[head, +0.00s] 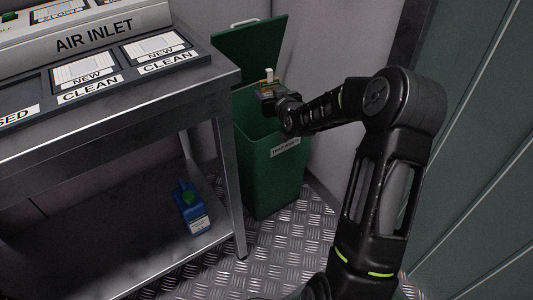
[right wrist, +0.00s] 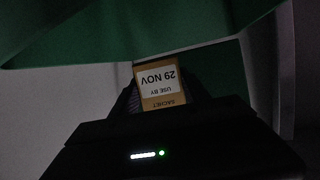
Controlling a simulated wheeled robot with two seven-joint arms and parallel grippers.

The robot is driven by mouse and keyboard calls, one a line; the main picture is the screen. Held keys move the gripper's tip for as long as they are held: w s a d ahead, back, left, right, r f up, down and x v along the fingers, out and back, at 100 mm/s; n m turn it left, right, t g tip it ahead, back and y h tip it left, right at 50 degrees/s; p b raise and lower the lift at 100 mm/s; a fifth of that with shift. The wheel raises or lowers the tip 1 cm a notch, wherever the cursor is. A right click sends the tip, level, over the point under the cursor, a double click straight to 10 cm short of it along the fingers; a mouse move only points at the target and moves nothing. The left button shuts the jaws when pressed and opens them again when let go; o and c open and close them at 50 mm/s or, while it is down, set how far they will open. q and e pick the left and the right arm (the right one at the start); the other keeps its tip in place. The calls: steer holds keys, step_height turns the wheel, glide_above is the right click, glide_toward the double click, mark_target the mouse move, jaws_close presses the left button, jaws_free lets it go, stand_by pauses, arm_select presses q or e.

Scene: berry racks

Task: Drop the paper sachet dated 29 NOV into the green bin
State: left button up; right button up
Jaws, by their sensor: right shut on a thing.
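The paper sachet (right wrist: 158,88) is tan with a white label. In the head view the right gripper (head: 268,88) is at the mouth of the green bin (head: 272,165), and the held sachet shows only small there. The bin's lid (head: 250,52) stands open, tilted up at the back. The inside of the bin is mostly hidden. My left gripper is not in view.
A metal table (head: 120,110) stands left of the bin, with an "AIR INLET" unit (head: 95,40) and framed "NEW / CLEAN" slots on top. A blue bottle (head: 191,208) stands on its lower shelf. Walls rise behind and right of the bin.

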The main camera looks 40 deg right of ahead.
step_height(320, 180, down, 6)
steer(key=b, duration=0.2)
steer(key=shift+r+b, duration=0.15)
steer(key=shift+b, duration=0.2)
steer(key=o, duration=1.1)
steer(key=shift+c, duration=0.2)
steer(key=shift+s, duration=0.1)
steer(key=p+v, duration=0.2)
steer(key=v, duration=0.5)
steer(key=shift+s+p, duration=0.3)
steer(key=shift+p, duration=0.05)
